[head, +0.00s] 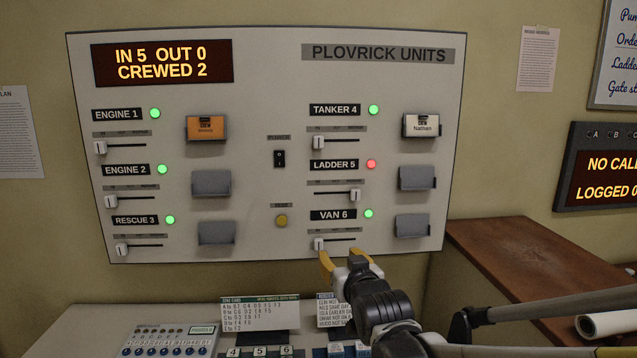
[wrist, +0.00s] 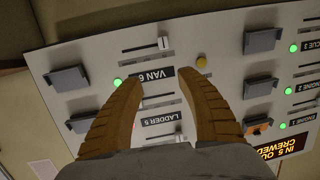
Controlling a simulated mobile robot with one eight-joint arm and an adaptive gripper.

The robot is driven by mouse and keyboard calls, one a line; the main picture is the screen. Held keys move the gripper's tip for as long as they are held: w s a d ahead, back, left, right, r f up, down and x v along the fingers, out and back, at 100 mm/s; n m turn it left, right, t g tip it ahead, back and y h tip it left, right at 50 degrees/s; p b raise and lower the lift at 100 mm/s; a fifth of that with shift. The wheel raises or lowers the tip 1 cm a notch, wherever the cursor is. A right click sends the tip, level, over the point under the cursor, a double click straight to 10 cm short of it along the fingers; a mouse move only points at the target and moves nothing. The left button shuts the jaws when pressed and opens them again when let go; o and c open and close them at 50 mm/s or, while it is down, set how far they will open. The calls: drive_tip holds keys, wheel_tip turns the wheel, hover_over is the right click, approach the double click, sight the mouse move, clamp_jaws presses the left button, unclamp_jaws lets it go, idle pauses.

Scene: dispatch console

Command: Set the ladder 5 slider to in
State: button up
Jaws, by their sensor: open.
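The ladder 5 slider (head: 356,194) has a white knob at the right end of its track in the head view. Its label (head: 334,165) is above it, with a red lamp (head: 371,164) beside the label. My gripper (head: 341,258) is open and empty, its yellow fingers at the panel's lower edge, below the van 6 slider (head: 319,244). In the wrist view, the panel appears upside down and the ladder 5 label (wrist: 160,118) shows between the fingers of my gripper (wrist: 157,85). I cannot make out the ladder 5 knob there; the left finger may cover it.
The tanker 4 slider (head: 318,142) is above ladder 5, with its knob at left. Card holders (head: 416,178) stick out at right. The unit display (head: 162,63) reads IN 5 OUT 0 CREWED 2. A desk with a keypad (head: 170,340) and cards (head: 258,312) lies below; a wooden ledge (head: 520,265) is at right.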

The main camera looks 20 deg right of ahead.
sight(356, 192)
drive_tip(key=w+d+r+t+h, duration=0.1)
drive_tip(key=w+d+r+t, duration=0.1)
drive_tip(key=w, duration=0.3)
drive_tip(key=w+d+r+t+h+p, duration=0.1)
drive_tip(key=w+d+r+t, duration=0.1)
drive_tip(key=w+d+r, duration=0.2)
drive_tip(key=w+d+r+m+t+h, duration=0.1)
drive_tip(key=w+d+r, duration=0.2)
drive_tip(key=w+d, duration=0.2)
drive_tip(key=shift+w+d+r+t+p, duration=0.2)
drive_tip(key=shift+w+r+t+p, duration=0.15)
drive_tip(key=shift+r+t, duration=0.05)
clamp_jaws()
